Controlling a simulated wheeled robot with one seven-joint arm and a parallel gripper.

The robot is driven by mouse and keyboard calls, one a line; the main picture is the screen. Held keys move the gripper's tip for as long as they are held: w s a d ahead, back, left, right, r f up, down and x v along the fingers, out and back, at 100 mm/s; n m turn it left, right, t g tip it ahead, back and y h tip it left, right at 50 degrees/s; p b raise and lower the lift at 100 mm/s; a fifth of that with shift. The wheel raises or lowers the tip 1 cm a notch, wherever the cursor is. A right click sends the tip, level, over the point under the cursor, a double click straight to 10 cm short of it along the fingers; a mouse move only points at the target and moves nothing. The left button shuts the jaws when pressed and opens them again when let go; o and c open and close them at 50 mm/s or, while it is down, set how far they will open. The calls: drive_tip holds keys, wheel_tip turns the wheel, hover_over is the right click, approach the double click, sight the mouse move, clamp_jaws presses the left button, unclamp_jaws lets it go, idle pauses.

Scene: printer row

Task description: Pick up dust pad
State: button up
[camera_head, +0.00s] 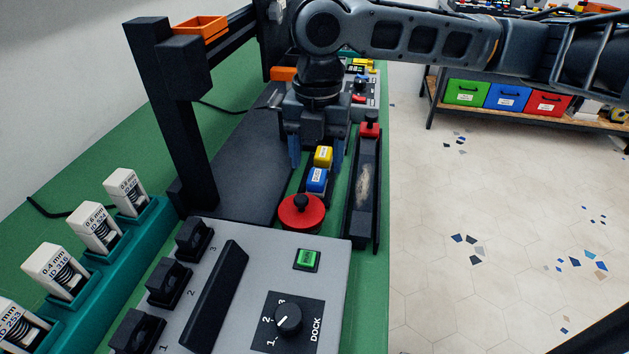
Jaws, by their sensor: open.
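No label marks the dust pad. A round red pad with a black knob (302,212) sits just beyond the far edge of the grey panel and may be it. My gripper (316,160) points down beyond the red pad, its two blue fingers spread apart with nothing visibly held. A yellow block (323,157) and a blue block (317,180) stand in a line between the red pad and my gripper. I cannot tell how high the fingertips are above the bench.
A narrow black tray (376,215) with a pale dusty patch and a red-topped knob (369,126) lies to the right. A black upright post (178,110) stands left. The grey dock panel (240,300) fills the front. White nozzle boxes (95,226) line the left.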

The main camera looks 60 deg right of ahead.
sight(317, 175)
drive_tip(key=shift+f, duration=1.9)
drive_tip(key=shift+c, duration=0.4)
drive_tip(key=c, duration=1)
